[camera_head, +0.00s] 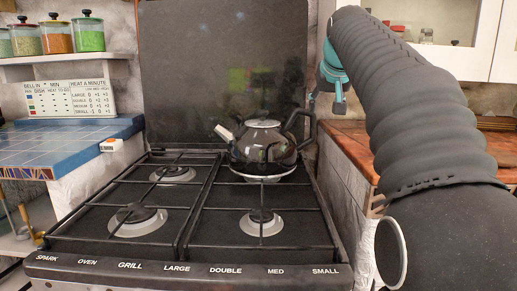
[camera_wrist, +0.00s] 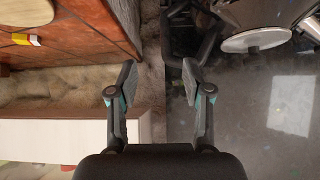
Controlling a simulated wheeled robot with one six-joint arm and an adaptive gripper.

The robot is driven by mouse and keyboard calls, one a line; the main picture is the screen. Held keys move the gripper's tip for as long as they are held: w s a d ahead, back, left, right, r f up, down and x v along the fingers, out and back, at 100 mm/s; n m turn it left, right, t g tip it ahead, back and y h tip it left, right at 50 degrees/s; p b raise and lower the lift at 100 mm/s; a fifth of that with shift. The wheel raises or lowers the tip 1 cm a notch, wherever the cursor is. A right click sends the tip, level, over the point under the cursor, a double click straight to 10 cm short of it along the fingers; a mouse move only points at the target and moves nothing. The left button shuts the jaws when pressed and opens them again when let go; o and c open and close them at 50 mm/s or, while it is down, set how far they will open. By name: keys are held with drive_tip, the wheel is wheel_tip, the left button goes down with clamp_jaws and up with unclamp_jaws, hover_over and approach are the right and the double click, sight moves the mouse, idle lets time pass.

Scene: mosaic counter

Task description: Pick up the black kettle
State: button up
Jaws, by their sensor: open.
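The black kettle (camera_head: 264,142) stands upright on the back right burner of the stove in the head view. Its spout points left and its dark handle is on the right side. In the wrist view part of the kettle (camera_wrist: 273,15) shows at the top right, with a pale round lid. My gripper (camera_wrist: 158,80) is open and empty in the wrist view. A dark bar, seemingly the kettle's handle, lies just beyond the fingertips, near the right finger. In the head view my gripper (camera_head: 328,103) is right of and above the kettle, partly hidden by my arm.
The stove (camera_head: 184,268) has several burners under black grates; the other burners are bare. A dark upright panel (camera_head: 222,60) stands behind it. Jars (camera_head: 88,32) stand on a shelf.

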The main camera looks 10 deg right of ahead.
sight(314, 128)
drive_tip(key=x, duration=0.9)
drive_tip(key=a+x, duration=0.1)
drive_tip(key=x, duration=0.3)
drive_tip(key=shift+w+f, duration=0.15)
drive_tip(key=shift+f, duration=0.1)
clamp_jaws()
drive_tip(key=shift+r, duration=0.15)
